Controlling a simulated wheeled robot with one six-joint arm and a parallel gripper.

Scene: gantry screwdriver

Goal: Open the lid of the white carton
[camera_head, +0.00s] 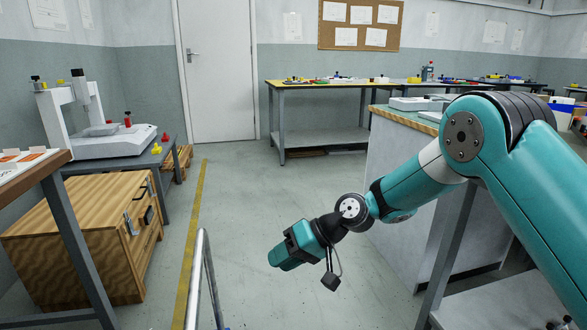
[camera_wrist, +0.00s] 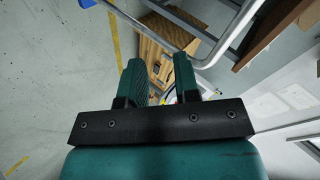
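I cannot make out a white carton with a lid for certain in either view. My gripper (camera_head: 284,256) hangs over the open floor in the middle of the head view, beyond a metal rail and away from the tables. In the wrist view my gripper (camera_wrist: 158,72) shows two teal fingers standing apart, with nothing between them. The right side of the head view is partly hidden by my own arm.
A wooden cabinet (camera_head: 75,247) and a white gantry machine (camera_head: 112,143) stand at the left. A metal rail (camera_head: 205,275) rises in front. A workbench (camera_head: 318,86) stands at the back. A grey counter (camera_head: 398,185) is at the right. The middle floor is clear.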

